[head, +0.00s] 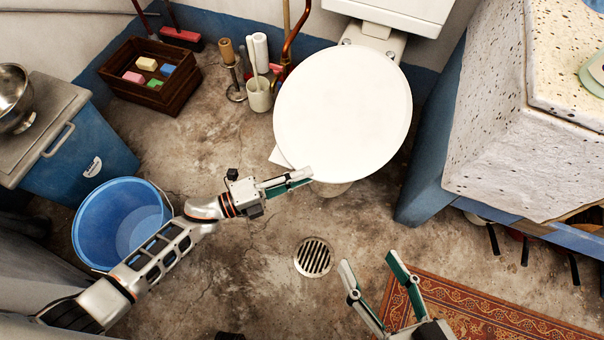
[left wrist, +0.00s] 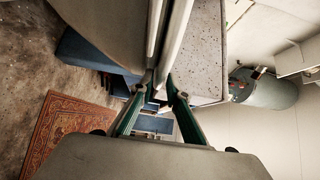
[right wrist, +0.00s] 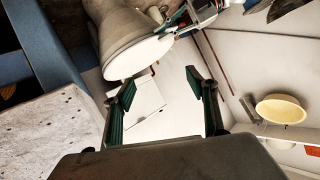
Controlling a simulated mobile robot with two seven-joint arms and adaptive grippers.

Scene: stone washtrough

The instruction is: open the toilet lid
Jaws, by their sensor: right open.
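The white toilet lid (head: 343,108) lies down over the bowl in the head view. The toilet also shows upside down in the right wrist view, with its lid (right wrist: 138,55) flat against the bowl (right wrist: 125,22). My left gripper (head: 300,176) is at the lid's front-left rim. In the left wrist view its fingers (left wrist: 156,84) are partly apart, and white rim edges (left wrist: 172,42) run up from between or just beyond the tips. Whether they grip the rim is unclear. My right gripper (head: 368,260) is open and empty above the floor, between the drain and the rug.
A blue bucket (head: 118,222) stands beside my left arm. A toilet brush holder (head: 258,95) and a wooden crate (head: 150,76) stand left of the toilet. The stone washtrough (head: 500,150) limits room on the right. A floor drain (head: 313,257) and patterned rug (head: 480,310) lie in front.

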